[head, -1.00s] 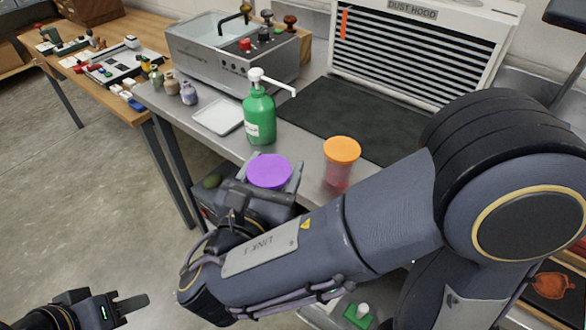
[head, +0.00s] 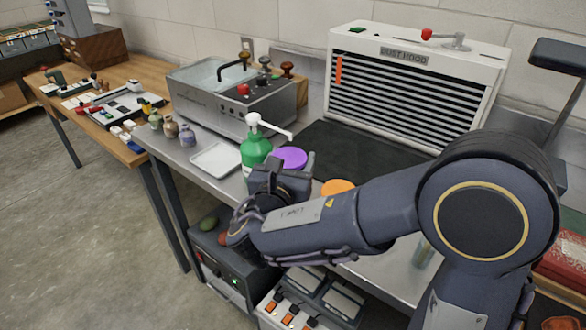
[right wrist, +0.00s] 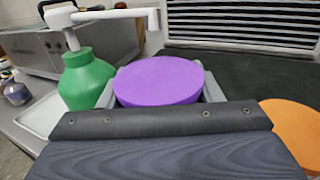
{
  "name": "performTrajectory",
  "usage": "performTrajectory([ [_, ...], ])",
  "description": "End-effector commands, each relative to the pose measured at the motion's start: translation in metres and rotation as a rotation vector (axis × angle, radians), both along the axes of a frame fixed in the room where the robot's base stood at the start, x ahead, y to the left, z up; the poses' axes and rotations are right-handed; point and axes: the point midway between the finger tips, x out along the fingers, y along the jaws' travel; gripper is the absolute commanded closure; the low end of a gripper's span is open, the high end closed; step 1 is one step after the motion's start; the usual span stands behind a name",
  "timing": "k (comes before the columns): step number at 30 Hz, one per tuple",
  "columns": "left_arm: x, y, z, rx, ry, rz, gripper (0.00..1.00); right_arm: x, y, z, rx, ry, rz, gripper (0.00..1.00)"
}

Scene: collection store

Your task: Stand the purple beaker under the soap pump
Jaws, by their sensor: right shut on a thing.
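The purple beaker (head: 291,157) shows its round purple top in the head view, and its top also shows in the right wrist view (right wrist: 158,81). My right gripper (right wrist: 157,88) is shut on the purple beaker, with a grey finger on each side of it. The beaker's lower body is hidden by my gripper. The soap pump (head: 255,146) is a green bottle with a white pump head, just left of the beaker. Its white spout points right, and in the right wrist view (right wrist: 112,15) it reaches above and behind the purple top. My left gripper is out of view.
An orange-topped container (head: 338,187) stands right of the beaker, partly behind my right arm. A white tray (head: 216,158) lies left of the bottle, near small jars (head: 187,135). A dark mat (head: 350,150) lies before the dust hood (head: 410,85). A metal sink unit (head: 215,105) stands behind.

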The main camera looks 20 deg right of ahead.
Motion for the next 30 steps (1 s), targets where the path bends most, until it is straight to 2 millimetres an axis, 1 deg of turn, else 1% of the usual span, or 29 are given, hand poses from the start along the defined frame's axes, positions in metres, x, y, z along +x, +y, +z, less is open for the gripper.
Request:
performTrajectory([
  [6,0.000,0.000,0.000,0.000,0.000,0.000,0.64,0.012,-0.007,0.000,0.000,-0.001,-0.002,0.69],
  [12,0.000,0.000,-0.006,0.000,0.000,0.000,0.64,0.011,-0.006,-0.028,-0.004,0.003,0.001,0.69],
  [15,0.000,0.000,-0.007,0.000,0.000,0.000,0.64,0.011,-0.006,-0.035,-0.002,0.001,0.001,0.69],
  [23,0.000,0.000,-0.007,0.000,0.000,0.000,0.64,0.011,-0.006,-0.035,0.000,-0.001,0.000,0.69],
  [27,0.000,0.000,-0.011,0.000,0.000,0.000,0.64,0.011,-0.006,-0.040,0.000,-0.001,0.000,0.69],
  [28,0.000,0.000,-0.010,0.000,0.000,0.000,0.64,0.011,-0.006,-0.039,0.001,0.000,0.000,0.39],
  [30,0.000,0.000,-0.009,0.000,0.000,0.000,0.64,0.011,-0.006,-0.038,0.001,0.000,0.000,0.32],
])
